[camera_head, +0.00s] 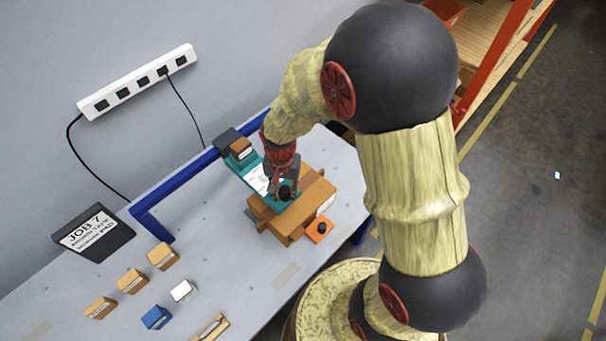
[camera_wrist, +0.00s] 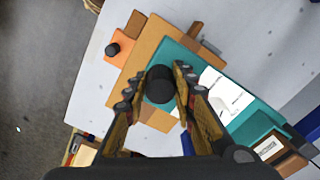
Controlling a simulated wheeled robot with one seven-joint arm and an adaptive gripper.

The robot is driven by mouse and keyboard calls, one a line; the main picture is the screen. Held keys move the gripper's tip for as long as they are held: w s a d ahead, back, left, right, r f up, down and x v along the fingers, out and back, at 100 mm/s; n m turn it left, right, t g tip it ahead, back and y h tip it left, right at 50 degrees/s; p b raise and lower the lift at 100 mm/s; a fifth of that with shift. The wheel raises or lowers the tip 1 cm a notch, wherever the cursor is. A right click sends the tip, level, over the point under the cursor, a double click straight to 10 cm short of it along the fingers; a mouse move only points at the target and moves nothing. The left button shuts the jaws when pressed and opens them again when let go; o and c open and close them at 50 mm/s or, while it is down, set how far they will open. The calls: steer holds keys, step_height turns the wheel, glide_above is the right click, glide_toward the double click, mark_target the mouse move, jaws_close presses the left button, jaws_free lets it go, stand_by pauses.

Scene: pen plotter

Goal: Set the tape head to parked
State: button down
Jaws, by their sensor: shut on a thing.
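The plotter has a brown body (camera_head: 311,204) with a teal slab (camera_head: 284,203) across it, also seen in the wrist view (camera_wrist: 188,60). A white sheet (camera_head: 258,180) lies on the teal slab. My gripper (camera_wrist: 159,88) points down over the slab, its fingers closed on both sides of a black round knob (camera_wrist: 159,80). In the head view my gripper (camera_head: 282,187) covers part of the slab. No label tells which part is the tape head or where its parked position lies.
An orange tab with a black knob (camera_head: 321,228) sits at the body's front. A brown block (camera_head: 241,147) stands at the slab's far end. A blue rail (camera_head: 187,186) runs behind. Several small blocks and a JOB 7 sign (camera_head: 91,233) stand left on the grey table (camera_head: 215,285).

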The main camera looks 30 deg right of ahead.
steer(key=s+a, duration=0.5)
steer(key=a, duration=0.8)
steer(key=s+a, duration=0.4)
steer(key=a, duration=1)
steer(key=shift+s, duration=0.4)
steer(key=c, duration=1.9)
jaws_free()
steer(key=shift+o, duration=1.1)
steer(key=shift+a, duration=0.2)
steer(key=shift+o, duration=1.1)
steer(key=shift+d, duration=0.1)
step_height(320, 180, up, 12)
